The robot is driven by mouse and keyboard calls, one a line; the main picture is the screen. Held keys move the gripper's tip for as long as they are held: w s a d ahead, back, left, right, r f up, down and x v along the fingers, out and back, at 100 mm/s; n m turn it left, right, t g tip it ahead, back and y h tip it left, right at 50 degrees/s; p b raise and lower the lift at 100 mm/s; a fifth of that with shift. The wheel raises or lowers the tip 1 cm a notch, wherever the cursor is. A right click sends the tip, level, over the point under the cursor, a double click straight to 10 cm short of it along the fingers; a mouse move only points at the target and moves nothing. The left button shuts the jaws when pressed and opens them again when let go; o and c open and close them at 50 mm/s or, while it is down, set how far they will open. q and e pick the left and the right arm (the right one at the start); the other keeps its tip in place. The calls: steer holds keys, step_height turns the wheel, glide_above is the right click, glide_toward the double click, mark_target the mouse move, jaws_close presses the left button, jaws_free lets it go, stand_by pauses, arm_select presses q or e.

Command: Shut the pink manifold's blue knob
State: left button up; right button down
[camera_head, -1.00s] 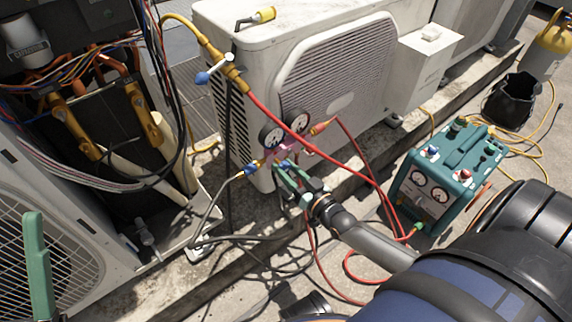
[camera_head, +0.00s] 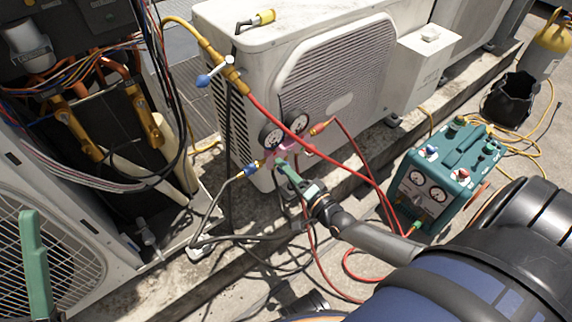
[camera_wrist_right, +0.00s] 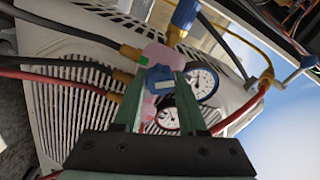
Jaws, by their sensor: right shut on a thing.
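The pink manifold (camera_head: 290,147) hangs in front of the white condenser, below two round gauges, with hoses on its ends. My right gripper (camera_head: 281,163) is at the manifold's front, its green fingers pointing up at it. In the right wrist view the blue knob (camera_wrist_right: 160,79) sits between the tips of the right gripper (camera_wrist_right: 157,92), which is shut on it. The pink manifold (camera_wrist_right: 156,56) shows just behind the knob. In the head view the knob is hidden by the fingers. One green finger of my left gripper (camera_head: 36,265) shows at the left edge; its opening cannot be judged.
A red hose (camera_head: 265,118) runs across the manifold from a brass fitting with a blue-handled valve (camera_head: 215,72). The white condenser (camera_head: 335,65) stands close behind. A teal recovery machine (camera_head: 445,180) stands at right. Black hoses lie on the concrete below.

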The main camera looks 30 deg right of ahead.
steer(key=m, duration=0.3)
steer(key=shift+f+m+b, duration=0.1)
steer(key=shift+m+b, duration=0.55)
steer(key=shift+m, duration=1.15)
steer(key=shift+c, duration=2.3)
jaws_free()
steer(key=s+d+p, duration=0.1)
steer(key=s+p, duration=0.2)
steer(key=s, duration=0.9)
steer(key=shift+s, duration=0.25)
